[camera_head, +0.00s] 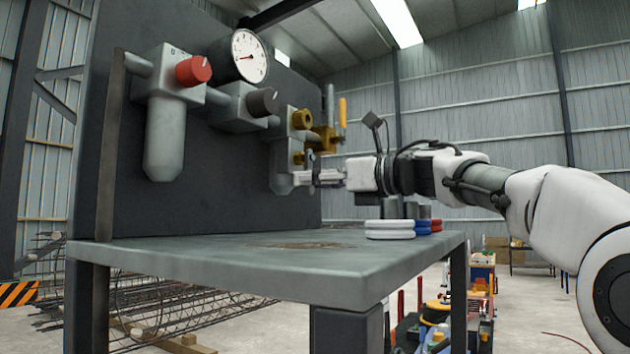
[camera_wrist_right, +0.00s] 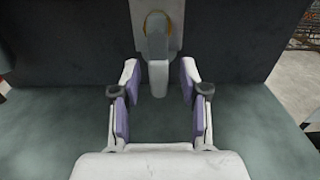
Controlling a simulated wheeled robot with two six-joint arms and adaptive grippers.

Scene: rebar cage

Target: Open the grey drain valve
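A wall panel (camera_head: 230,165) carries several air fittings. A grey knob (camera_head: 265,102) sits right of the gauge. Farther right is a grey block with brass fittings (camera_head: 302,119) and a grey bowl (camera_head: 282,182) below. I cannot tell which grey part is the drain valve. My right gripper (camera_head: 306,178) is in front of that bowl. In the right wrist view my right gripper (camera_wrist_right: 158,88) is open, with its two purple-padded fingers apart. A pale grey part (camera_wrist_right: 157,48) below a brass ring stands beyond and between the fingertips, with gaps on both sides. My left gripper is not in view.
A red knob (camera_head: 193,70) and a gauge (camera_head: 249,56) are on the panel's left. A yellow-handled brass valve (camera_head: 327,135) is just above my right gripper. White rings (camera_head: 390,228) and blue rings (camera_head: 425,226) lie at the right edge of the table (camera_head: 250,262). The table's front is clear.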

